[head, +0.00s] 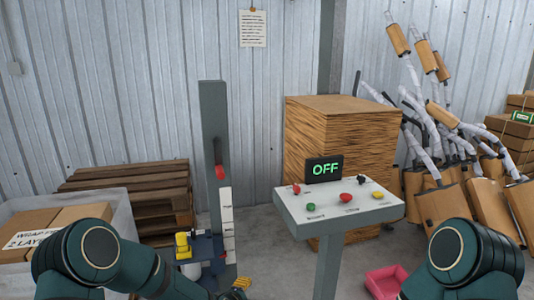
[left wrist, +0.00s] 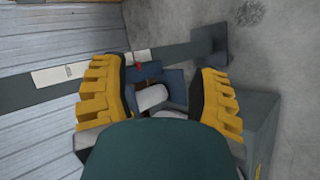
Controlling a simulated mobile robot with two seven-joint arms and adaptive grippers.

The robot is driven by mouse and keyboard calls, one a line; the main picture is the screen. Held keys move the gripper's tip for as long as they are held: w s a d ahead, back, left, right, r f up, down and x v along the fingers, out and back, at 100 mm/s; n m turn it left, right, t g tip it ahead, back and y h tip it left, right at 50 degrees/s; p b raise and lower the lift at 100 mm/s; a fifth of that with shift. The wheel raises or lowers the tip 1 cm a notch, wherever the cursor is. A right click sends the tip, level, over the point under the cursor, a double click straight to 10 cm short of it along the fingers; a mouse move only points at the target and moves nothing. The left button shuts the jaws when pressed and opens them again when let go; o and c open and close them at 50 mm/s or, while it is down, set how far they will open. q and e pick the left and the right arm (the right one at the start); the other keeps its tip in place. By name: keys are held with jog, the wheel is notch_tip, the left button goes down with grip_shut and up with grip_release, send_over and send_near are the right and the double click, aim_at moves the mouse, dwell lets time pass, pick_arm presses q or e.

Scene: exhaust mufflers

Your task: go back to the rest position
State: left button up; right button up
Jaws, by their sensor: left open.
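My left arm (head: 105,255) comes in at the lower left of the head view, dark green and bent. In the left wrist view my left gripper (left wrist: 162,74) is open, its two yellow ribbed fingers wide apart. No held object shows between them. A white rounded part (left wrist: 151,97) and a dark blue bracket (left wrist: 174,85) appear beyond the fingers; whether they touch is unclear. A small yellow patch at the bottom of the head view may be a finger. My right arm (head: 470,260) shows at the lower right; its gripper is out of view.
A grey post (head: 213,130) with a red part stands ahead, a blue bracket (head: 208,245) at its foot. A control stand (head: 335,210) with several buttons and an "OFF" display (head: 324,169) is right of it. Pallets (head: 130,185), a wooden crate (head: 340,135) and wrapped mufflers (head: 440,115) stand behind.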

pick_arm(q)
jog(key=s+a+f+m+g, duration=0.1)
jog(key=s+f+m+g, duration=0.1)
jog(key=s, duration=0.7)
jog(key=s+f+m+g, duration=0.3)
jog(key=s+f+m, duration=0.1)
jog(key=s+m, duration=0.3)
jog(key=s+a+f+m+g+h, duration=0.1)
jog(key=s+f+m+g, duration=0.2)
jog(key=s, duration=0.9)
jog(key=shift+a+m, duration=0.3)
jog(key=shift+m, duration=0.4)
jog(key=shift+o, duration=0.2)
jog(key=shift+w, duration=0.1)
